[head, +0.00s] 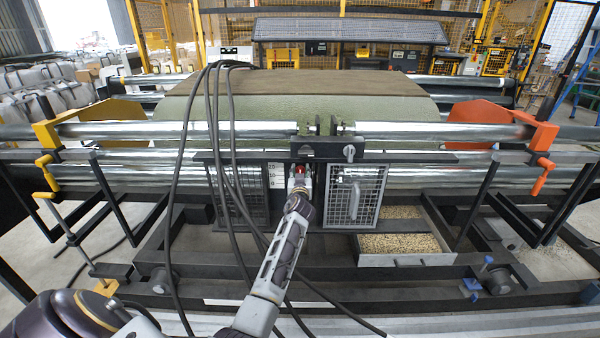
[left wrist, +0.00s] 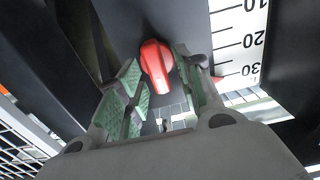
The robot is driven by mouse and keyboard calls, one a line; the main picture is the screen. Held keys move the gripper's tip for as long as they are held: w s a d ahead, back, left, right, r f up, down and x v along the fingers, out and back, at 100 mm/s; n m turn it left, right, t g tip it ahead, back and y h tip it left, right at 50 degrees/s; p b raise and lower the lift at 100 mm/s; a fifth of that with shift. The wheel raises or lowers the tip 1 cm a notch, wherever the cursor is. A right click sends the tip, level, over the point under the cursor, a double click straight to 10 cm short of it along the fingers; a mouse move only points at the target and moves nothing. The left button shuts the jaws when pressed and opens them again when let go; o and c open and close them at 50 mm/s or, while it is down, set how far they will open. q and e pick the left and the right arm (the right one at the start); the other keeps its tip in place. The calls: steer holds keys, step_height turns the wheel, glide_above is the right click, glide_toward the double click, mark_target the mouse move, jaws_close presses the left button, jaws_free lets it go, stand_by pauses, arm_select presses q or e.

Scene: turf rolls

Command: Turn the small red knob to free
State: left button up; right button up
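The small red knob (left wrist: 157,66) shows in the left wrist view on a dark panel, its grip part pointing down toward my gripper. My left gripper (left wrist: 160,84) has green-padded fingers, one on each side of the knob. They are apart, with the knob's lower end between them and a visible gap on the left side. Whether the right finger touches it I cannot tell. In the head view the left gripper (head: 299,184) is at the middle of the machine, with a little of the red knob (head: 300,168) showing above it. My right gripper is not in view.
A white scale (left wrist: 240,45) marked 10, 20, 30 stands right of the knob, with a red pointer (left wrist: 217,79) by 30. Black cables (head: 215,130) hang left of my arm. A mesh door (head: 355,195) is right of the gripper. A green turf roll (head: 290,100) lies behind.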

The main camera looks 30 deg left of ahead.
arm_select(q)
jaws_close()
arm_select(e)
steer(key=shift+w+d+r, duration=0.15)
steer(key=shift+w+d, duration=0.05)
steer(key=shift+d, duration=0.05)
